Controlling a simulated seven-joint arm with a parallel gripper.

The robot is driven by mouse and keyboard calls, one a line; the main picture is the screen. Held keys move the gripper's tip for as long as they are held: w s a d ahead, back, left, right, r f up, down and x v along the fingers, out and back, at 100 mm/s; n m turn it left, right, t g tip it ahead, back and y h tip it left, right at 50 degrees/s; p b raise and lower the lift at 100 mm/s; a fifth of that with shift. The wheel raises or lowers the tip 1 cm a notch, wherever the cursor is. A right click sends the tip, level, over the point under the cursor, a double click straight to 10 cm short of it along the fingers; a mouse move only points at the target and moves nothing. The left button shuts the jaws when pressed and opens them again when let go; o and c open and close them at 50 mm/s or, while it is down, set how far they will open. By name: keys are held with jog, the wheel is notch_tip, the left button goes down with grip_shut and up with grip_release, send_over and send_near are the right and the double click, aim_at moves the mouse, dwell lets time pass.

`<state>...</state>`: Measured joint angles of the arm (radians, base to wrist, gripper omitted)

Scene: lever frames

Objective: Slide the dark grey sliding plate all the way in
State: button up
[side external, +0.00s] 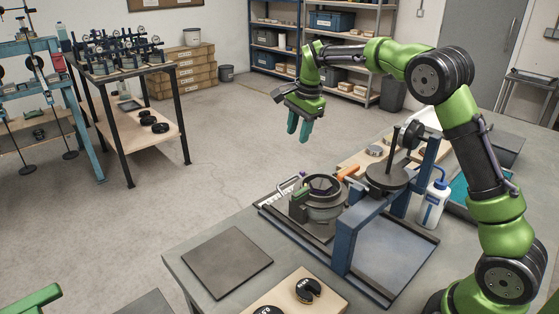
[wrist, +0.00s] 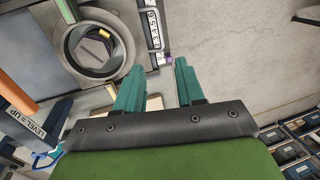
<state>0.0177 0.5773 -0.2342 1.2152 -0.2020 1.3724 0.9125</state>
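My gripper (side external: 299,130) hangs in the air above and behind the lever frame, fingers pointing down. Its teal fingers are apart with nothing between them; the wrist view shows the same gap (wrist: 157,76). A grey round cell (side external: 325,208) sits on a dark grey plate (side external: 304,226) at the left side of the blue frame (side external: 350,233). This seems to be the sliding plate, but I cannot be sure. In the wrist view the cell (wrist: 76,63) lies left of the fingers, beside a numbered strip (wrist: 152,22). The plate's inner end is hidden.
A blue post with a weight disc (side external: 388,175) and an orange handle (side external: 348,172) stand right of the cell. A white bottle (side external: 432,205) stands further right. A flat dark mat (side external: 227,262) and a board with black weights (side external: 308,290) lie in front.

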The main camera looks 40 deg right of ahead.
aim_at(288, 179)
jog(key=x, duration=1.6)
jog(key=shift+f, duration=0.1)
grip_shut()
